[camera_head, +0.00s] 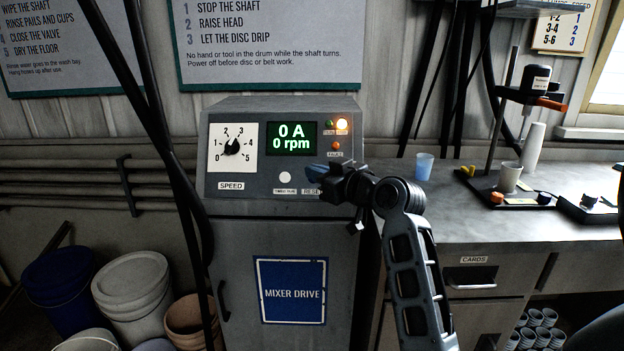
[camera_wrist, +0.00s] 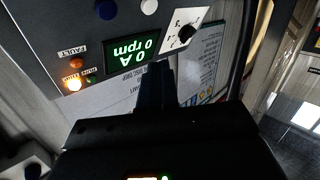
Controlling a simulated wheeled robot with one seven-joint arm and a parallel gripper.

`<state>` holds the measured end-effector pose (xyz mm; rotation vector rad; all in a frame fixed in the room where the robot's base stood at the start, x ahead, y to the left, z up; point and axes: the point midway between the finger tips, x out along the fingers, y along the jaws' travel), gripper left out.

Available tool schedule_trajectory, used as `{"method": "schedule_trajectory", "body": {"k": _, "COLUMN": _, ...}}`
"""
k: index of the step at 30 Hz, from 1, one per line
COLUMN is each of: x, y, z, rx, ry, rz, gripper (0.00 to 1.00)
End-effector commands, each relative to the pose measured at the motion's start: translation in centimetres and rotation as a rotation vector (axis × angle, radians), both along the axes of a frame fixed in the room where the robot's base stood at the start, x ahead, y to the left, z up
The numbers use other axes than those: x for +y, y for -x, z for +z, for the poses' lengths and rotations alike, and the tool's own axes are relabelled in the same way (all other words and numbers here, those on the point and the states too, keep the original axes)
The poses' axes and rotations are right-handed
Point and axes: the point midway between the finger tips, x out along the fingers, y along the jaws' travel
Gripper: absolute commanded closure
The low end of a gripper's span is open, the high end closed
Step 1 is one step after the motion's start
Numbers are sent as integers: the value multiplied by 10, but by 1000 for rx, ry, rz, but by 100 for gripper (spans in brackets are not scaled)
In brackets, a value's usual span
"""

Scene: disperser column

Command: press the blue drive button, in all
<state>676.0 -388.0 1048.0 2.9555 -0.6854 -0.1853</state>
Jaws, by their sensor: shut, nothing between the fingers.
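The blue drive button (camera_wrist: 106,9) shows at the top edge of the wrist view, on the grey mixer drive panel, left of a white button (camera_wrist: 149,6). In the head view the white button (camera_head: 284,176) is clear, while the spot to its right, where the blue one sits, is largely covered by my gripper (camera_head: 322,175). My gripper is shut and empty in front of the panel's lower right. In the wrist view its dark fingers (camera_wrist: 157,78) appear apart from the blue button. I cannot tell whether they touch the panel.
The display (camera_head: 291,138) reads 0 A and 0 rpm. An orange lamp (camera_head: 342,125) is lit beside it. The speed dial (camera_head: 232,147) is at the left. Dark hoses (camera_head: 180,170) hang left of the cabinet. A bench (camera_head: 455,215) with cups and a stand is at the right.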

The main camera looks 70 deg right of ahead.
Motion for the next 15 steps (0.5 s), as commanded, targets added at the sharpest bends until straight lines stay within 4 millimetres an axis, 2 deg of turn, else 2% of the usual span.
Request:
{"method": "schedule_trajectory", "body": {"k": 5, "x": -9, "y": -4, "z": -8, "rx": 0, "ry": 0, "rz": -1, "gripper": 100}}
{"method": "schedule_trajectory", "body": {"k": 15, "x": -44, "y": -18, "z": -31, "rx": -1, "ry": 1, "rz": -1, "gripper": 100}}
